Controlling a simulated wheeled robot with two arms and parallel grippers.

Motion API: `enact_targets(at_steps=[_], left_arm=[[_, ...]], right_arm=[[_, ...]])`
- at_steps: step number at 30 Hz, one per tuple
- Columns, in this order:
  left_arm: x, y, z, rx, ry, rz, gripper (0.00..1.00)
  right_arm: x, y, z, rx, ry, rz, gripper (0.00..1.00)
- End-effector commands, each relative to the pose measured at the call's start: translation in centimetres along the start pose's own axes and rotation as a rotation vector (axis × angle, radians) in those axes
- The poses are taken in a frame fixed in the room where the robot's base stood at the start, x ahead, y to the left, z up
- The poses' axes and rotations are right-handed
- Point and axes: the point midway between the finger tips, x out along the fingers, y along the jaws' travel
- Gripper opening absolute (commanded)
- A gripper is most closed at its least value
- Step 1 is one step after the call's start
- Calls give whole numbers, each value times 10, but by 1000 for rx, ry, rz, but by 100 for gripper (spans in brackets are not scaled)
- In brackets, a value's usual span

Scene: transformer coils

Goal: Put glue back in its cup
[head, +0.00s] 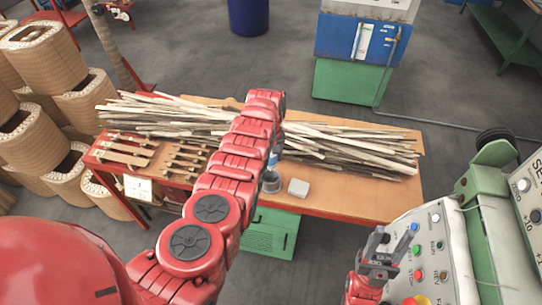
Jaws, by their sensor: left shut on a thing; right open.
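The glue (273,159), a small bottle with a blue and whitish body, is upright just right of my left forearm, over the table. My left gripper (277,149) is mostly hidden behind my red arm and is shut on the glue. The grey cup (271,183) stands on the table right below the glue; whether the glue's lower end is inside the cup or above it I cannot tell. My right gripper (375,247) is open and empty, at the lower right beside the control panel, far from the cup.
The wooden table (365,195) carries piles of long wood strips (345,148) at the back and wooden pieces (185,160) at left. A control panel (435,250) with buttons stands at right. Coils (40,150) are stacked at left.

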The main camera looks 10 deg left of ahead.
Motion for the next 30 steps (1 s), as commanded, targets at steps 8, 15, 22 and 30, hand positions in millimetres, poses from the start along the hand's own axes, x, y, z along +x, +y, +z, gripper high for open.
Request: enact_targets(at_steps=[8,15,22,30], left_arm=[[27,0,0,-1,1,0,0],[48,0,0,-1,0,0,0],[68,0,0,-1,0,-1,0],[77,0,0,-1,0,-1,0]], right_arm=[[-25,-1,4,0,0,0,50],[-45,-2,8,0,0,0,50],[-64,-3,11,0,0,0,50],[-73,-4,12,0,0,0,50]])
